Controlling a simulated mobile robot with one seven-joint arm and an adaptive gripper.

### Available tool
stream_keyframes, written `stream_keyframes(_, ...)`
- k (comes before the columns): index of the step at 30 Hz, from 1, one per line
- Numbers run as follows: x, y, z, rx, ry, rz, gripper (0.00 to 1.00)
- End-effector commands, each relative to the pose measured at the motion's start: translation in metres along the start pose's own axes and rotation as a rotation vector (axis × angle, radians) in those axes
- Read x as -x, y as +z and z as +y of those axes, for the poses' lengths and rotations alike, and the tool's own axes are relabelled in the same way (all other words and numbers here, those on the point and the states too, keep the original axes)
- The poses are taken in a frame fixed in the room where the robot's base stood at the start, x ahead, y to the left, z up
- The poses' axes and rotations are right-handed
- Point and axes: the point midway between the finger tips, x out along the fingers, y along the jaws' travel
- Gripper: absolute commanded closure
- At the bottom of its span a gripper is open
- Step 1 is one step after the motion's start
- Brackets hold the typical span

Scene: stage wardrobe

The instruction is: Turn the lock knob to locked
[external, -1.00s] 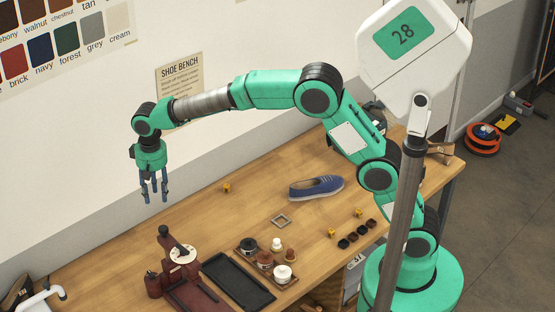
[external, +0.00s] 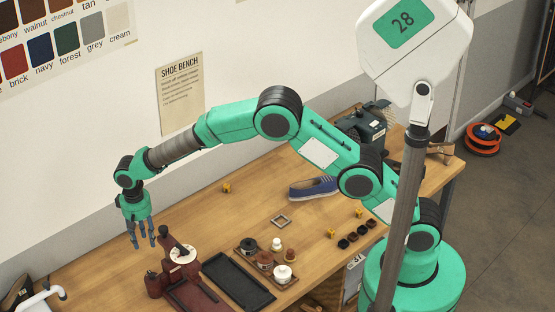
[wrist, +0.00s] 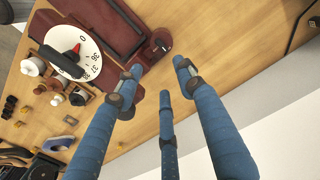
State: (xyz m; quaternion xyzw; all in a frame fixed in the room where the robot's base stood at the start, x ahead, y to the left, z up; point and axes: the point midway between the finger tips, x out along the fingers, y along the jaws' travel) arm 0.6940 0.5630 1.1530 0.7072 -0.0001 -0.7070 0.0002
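A dark red device (external: 186,290) stands at the front left of the bench. It has a white numbered dial (external: 183,254) with a black handle above it. A small dark round knob (external: 152,275) sits on its left end; it also shows in the wrist view (wrist: 159,44). Its marking is too small to read, and I cannot tell its setting. In the wrist view the dial (wrist: 82,50) shows numbers and a red pointer. My gripper (external: 142,243) points down, above and behind the device. Its three blue fingers (wrist: 157,76) are spread and empty, apart from the knob.
A black tray (external: 238,282) lies right of the device. A wooden rack with several jars (external: 266,260) is beyond it. A blue shoe (external: 314,188), a small square frame (external: 281,221) and yellow blocks lie farther back. The bench behind the device is clear.

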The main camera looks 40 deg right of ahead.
Motion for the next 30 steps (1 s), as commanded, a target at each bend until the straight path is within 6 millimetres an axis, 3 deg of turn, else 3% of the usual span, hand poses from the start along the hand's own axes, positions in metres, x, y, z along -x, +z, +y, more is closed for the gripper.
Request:
stream_keyframes(4,-0.023,0.0,0.0,0.0,0.001,-0.001,0.61)
stream_keyframes(20,-0.03,0.0,0.0,0.0,0.0,0.0,0.61)
stream_keyframes(30,-0.059,0.0,0.001,0.0,0.001,-0.002,0.61)
